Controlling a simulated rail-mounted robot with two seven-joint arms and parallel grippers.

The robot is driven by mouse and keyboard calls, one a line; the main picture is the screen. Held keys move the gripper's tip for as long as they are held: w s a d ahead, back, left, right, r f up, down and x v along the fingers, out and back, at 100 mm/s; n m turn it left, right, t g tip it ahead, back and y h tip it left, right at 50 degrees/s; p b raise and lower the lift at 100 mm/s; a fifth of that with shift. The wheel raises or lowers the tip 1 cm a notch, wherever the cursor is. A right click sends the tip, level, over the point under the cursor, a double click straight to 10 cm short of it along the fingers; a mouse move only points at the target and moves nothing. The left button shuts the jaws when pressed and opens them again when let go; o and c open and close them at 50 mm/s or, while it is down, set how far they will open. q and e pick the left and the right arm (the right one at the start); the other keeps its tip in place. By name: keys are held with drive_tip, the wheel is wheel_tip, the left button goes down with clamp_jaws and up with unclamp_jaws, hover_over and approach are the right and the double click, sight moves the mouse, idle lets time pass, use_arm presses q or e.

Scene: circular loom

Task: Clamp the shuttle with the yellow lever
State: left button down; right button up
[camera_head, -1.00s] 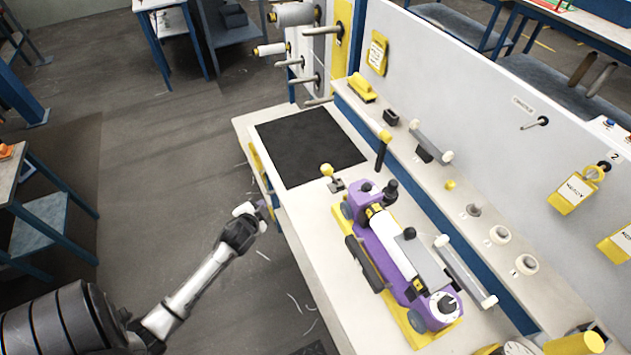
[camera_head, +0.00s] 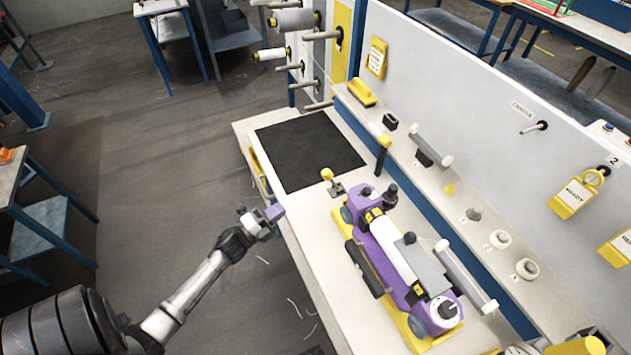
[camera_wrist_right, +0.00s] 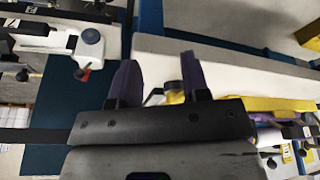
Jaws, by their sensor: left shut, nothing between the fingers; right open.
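The purple shuttle (camera_head: 371,237) carries a white roll and lies on a yellow base (camera_head: 416,343) on the bench. A short lever with a yellow knob (camera_head: 327,174) stands on the bench by the shuttle's far end. My left gripper (camera_head: 275,212) is shut and empty, beside the bench's left edge, left of the shuttle and apart from the lever. My right gripper (camera_wrist_right: 160,78) shows only in the right wrist view, its purple fingers apart with nothing held. Part of a yellow piece (camera_wrist_right: 275,107) shows beyond its right finger, partly hidden.
A black mat (camera_head: 310,148) lies on the bench's far part. A black post with a yellow top (camera_head: 384,143) stands right of it. A ledge (camera_head: 455,212) with white rings and holders runs along the grey panel (camera_head: 470,85). Open floor lies left of the bench.

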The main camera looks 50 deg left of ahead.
idle(0.4)
use_arm(q)
approach(331, 181)
drive_tip(key=w+r, duration=0.4)
drive_tip(key=r, duration=0.1)
drive_tip(key=shift+w+a, duration=0.35)
drive_tip(key=shift+p, duration=0.35)
